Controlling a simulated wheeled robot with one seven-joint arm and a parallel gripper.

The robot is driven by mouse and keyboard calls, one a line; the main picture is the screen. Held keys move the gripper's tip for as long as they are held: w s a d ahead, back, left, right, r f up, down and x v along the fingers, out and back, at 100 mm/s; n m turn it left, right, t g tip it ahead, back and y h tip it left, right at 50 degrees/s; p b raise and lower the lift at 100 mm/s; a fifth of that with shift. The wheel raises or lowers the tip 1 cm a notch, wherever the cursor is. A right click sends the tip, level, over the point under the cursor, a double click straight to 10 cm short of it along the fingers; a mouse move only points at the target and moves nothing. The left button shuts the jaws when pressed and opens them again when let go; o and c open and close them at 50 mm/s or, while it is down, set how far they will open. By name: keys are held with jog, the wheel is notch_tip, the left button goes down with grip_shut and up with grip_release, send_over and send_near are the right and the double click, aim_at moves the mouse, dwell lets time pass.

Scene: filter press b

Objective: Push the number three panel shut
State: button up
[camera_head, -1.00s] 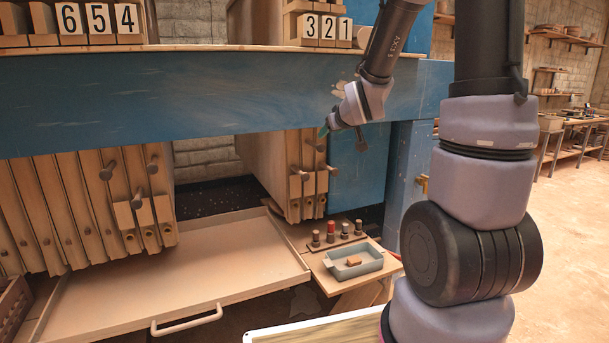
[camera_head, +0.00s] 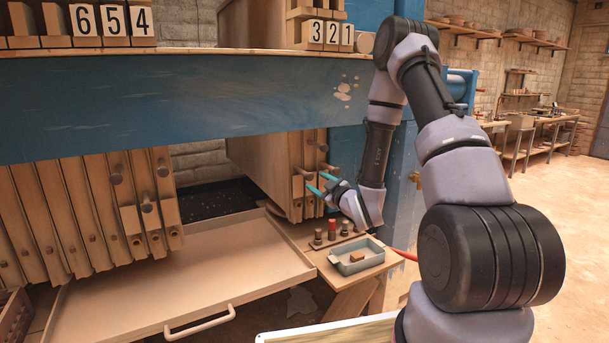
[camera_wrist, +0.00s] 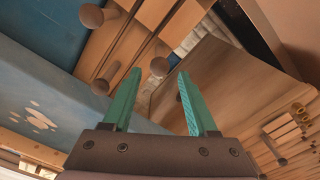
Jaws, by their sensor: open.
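The right-hand stack of wooden panels hangs under the tags 3, 2, 1 (camera_head: 330,34). The number three panel (camera_head: 262,160) appears to be the leftmost of that stack, its broad side facing the gap to the left stack. Round knobs stick out of the stack's front. My gripper (camera_head: 318,182) is open and empty, its teal fingers pointing left just in front of these panels' front edges. In the wrist view my gripper (camera_wrist: 160,72) has both fingers apart, with several knobs and panel edges beyond. I cannot tell whether a finger touches a knob.
The left stack of panels (camera_head: 90,205) hangs across a gap, under tags 6, 5, 4. A wide tray (camera_head: 200,280) with a handle lies below. A blue beam (camera_head: 180,100) crosses above.

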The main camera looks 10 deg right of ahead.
aim_at(303, 173)
jog(key=x, duration=0.9)
jog(key=shift+w+a, duration=0.15)
jog(key=shift+w, duration=0.2)
grip_shut()
dwell(0.9)
